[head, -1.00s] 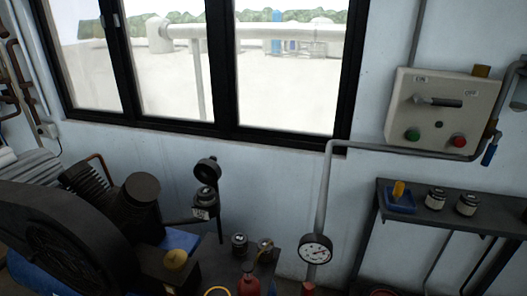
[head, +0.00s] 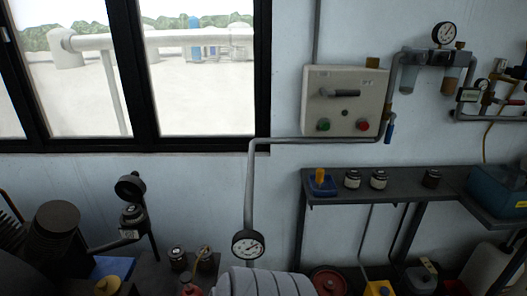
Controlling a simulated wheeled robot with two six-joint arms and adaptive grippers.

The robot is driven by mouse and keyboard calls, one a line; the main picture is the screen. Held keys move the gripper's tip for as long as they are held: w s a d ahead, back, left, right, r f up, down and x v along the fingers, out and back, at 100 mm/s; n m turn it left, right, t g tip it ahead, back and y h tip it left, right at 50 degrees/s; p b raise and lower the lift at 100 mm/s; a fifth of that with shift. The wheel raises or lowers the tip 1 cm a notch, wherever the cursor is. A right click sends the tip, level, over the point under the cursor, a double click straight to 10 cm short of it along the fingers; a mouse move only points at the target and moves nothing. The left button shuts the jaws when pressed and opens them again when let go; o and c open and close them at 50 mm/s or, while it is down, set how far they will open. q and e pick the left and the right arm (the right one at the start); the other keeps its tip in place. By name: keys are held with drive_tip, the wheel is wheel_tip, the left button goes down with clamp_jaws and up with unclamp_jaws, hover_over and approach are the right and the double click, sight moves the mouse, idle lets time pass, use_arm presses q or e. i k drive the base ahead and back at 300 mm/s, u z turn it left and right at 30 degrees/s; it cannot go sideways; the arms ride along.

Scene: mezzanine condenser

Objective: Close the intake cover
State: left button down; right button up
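A small dark fitting (head: 133,214) with a pale label stands on a thin post at the lower left of the head view. A round black lid (head: 130,187) is tilted up above it, apparently open; it looks like the intake cover. A larger dark cylinder with a flat top (head: 57,216) stands to its left. Neither of my grippers is in view. A pale ribbed shape at the bottom middle may be part of my own arm.
A pressure gauge (head: 248,245) sits on a grey pipe (head: 252,185) right of the fitting. A control panel (head: 345,100) hangs on the wall. A dark shelf (head: 407,186) holds small jars. Small containers, including a black one (head: 178,259), stand below the lid.

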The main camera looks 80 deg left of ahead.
sight(127, 187)
drive_tip(key=z, duration=0.1)
drive_tip(key=k, duration=1.1)
drive_tip(key=u, duration=1.35)
